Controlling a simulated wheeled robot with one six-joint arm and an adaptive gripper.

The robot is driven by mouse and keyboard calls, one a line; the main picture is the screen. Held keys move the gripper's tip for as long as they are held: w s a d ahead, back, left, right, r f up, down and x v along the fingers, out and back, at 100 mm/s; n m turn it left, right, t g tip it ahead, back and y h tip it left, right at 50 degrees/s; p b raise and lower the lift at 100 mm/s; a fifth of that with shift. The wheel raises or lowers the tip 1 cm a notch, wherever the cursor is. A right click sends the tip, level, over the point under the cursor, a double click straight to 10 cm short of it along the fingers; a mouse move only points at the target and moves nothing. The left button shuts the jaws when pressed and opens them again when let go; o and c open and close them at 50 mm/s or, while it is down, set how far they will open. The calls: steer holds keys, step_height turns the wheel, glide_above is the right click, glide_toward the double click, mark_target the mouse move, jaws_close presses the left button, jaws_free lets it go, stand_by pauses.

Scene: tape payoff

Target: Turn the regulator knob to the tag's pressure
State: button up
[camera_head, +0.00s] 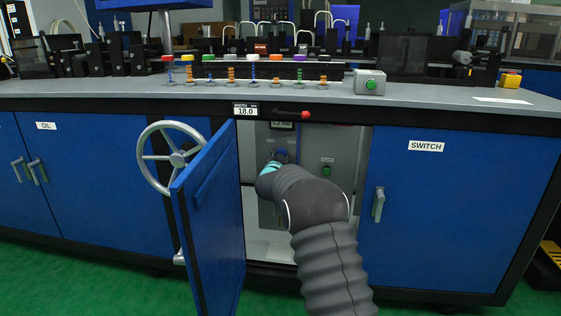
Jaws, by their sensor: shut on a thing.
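My arm reaches into the open cabinet under the bench. My gripper (279,160) is at the grey panel (264,200) inside, mostly hidden behind my wrist with its cyan band. It is shut on what appears to be the regulator knob, a small blue part (283,154) of which only a bit shows. Above it on the panel is a small dark display (282,125), partly cut off by the bench edge; its figures are too small to read surely. I cannot make out a tag with a pressure.
The blue cabinet door (215,215) stands open to the left of my arm, with a handwheel (178,158) behind it. A green button (326,171) is to the right inside. A red-tipped lever (304,115) and an 18.0 readout (245,111) sit on the bench edge.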

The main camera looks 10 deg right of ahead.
steer(key=shift+r, duration=0.1)
stand_by(0.4)
steer(key=o, duration=1.1)
steer(key=shift+o, duration=0.2)
steer(key=v, duration=1.2)
